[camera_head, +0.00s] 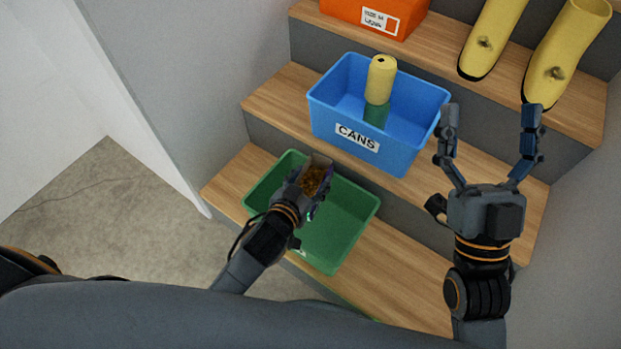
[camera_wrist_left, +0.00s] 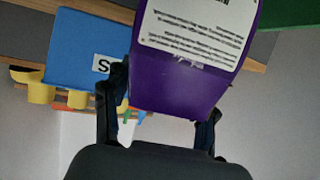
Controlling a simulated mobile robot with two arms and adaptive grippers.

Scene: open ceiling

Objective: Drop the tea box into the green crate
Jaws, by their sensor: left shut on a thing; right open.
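The green crate (camera_head: 342,217) stands on the lowest wooden step in the head view. My left gripper (camera_head: 312,182) is over the crate's upper left part, shut on the tea box (camera_head: 319,161). In the left wrist view the tea box (camera_wrist_left: 175,88) is purple with a white printed label, between the two fingers. In the head view its open-looking top shows brown contents, and the gripper hides much of it. The crate's inside looks empty where I can see it. My right gripper (camera_head: 490,125) is open and empty, right of the blue bin.
A blue bin (camera_head: 415,100) labelled CANS, holding a yellow can (camera_head: 381,80) and a green item, stands on the middle step. Yellow boots (camera_head: 561,55) and an orange box (camera_head: 365,12) are on the upper step. Grey walls flank the steps.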

